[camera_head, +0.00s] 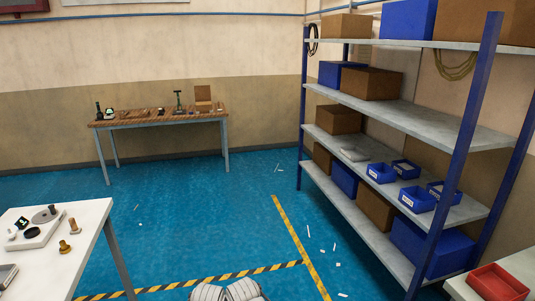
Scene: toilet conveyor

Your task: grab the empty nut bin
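Several small blue bins with white labels stand on the shelf rack's third shelf from the top. One bin is at the left (381,173), one behind it (406,169), one nearer the front (417,199) and one at the right (443,192). The labels are too small to read, so I cannot tell which is the nut bin. The bins look open at the top, and I cannot make out contents. A red open bin (498,283) sits on a white surface (522,265) at the lower right. Neither gripper can be made out.
The rack (465,130) with blue posts holds larger blue and brown boxes. A white table (82,232) with small parts stands at the lower left. A wooden workbench (160,117) is at the back wall. Blue floor (200,215) between them is mostly clear, with scattered scraps and striped tape.

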